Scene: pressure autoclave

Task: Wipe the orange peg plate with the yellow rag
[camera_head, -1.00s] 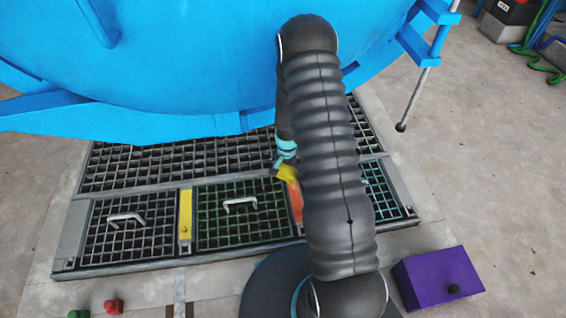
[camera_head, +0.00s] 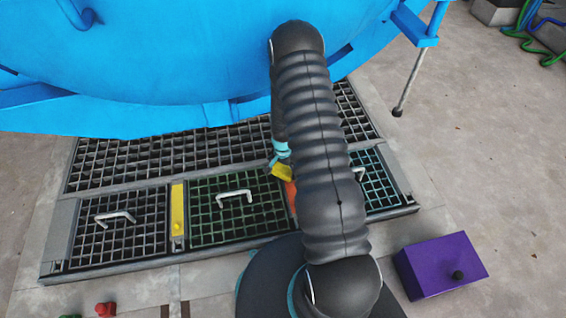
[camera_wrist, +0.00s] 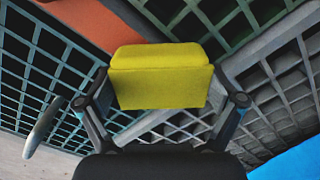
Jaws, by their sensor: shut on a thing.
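The yellow rag (camera_wrist: 160,82) is a folded pad held between the two fingers of my gripper (camera_wrist: 160,95) in the wrist view. In the head view the rag (camera_head: 282,172) shows just left of my dark arm, at the upper end of the orange peg plate (camera_head: 291,196). My arm hides much of the orange plate there. In the wrist view the orange plate (camera_wrist: 88,20) runs behind the rag at the upper left. I cannot tell whether the rag touches it.
A yellow plate (camera_head: 178,212) lies between the left grates. Metal handles (camera_head: 234,196) stand up from the grates. The blue autoclave (camera_head: 170,60) looms behind. A purple box (camera_head: 440,265) sits at the right front. Red knob (camera_head: 105,309) at the left front.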

